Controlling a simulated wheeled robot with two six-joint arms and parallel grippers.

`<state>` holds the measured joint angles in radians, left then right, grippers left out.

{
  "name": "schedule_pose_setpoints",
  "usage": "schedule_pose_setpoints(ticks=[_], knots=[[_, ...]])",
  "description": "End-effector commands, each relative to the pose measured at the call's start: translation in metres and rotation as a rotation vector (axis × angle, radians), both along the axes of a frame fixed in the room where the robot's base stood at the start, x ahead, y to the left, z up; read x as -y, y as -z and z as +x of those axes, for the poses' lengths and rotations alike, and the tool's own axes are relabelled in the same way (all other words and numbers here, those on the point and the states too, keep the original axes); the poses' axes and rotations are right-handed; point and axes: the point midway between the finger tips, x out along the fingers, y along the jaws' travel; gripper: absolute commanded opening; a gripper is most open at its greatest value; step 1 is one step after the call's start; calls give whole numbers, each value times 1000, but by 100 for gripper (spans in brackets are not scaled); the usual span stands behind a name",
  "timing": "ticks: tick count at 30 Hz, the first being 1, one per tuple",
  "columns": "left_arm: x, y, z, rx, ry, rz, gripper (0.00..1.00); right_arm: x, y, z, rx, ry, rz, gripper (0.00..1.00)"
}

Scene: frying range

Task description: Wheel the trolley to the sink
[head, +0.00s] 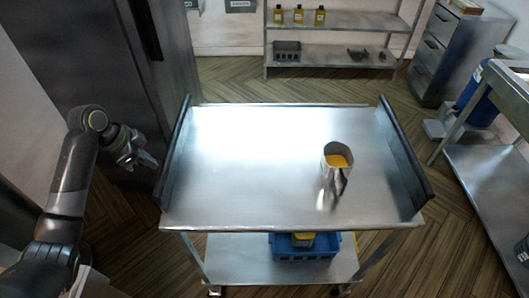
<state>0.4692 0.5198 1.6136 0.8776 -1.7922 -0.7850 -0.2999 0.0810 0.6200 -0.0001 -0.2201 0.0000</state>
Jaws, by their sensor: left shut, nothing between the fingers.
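The steel trolley (250,150) stands right in front of me in the head view, with a flat top, a lower shelf and black handles along its left and right sides. A metal jug (328,178) with orange-yellow contents stands upright on the top, right of the middle. A blue crate (292,252) with something yellow in it sits on the lower shelf. My left gripper (128,163) is shut and empty, left of the left handle (174,150) and apart from it. My right gripper is not in view. I cannot pick out a sink for certain.
A tall dark cabinet (100,70) stands at the back left. A steel shelf rack (335,58) with several small bottles stands at the back. At the right are a drawer unit (437,50), a steel table (485,185) and a blue cylinder (475,100). Wood floor (235,85) is clear behind the trolley.

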Motion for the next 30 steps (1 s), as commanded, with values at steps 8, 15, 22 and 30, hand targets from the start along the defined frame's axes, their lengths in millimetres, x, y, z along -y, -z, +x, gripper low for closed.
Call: schedule_pose_setpoints(ticks=[8,15,22,30], knots=[[0,19,0,0,-1,-1,0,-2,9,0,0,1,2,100],[0,33,0,0,-1,0,0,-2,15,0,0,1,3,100],[0,47,0,-1,-1,-2,0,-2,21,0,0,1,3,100],[0,55,0,0,0,0,0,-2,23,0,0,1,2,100]])
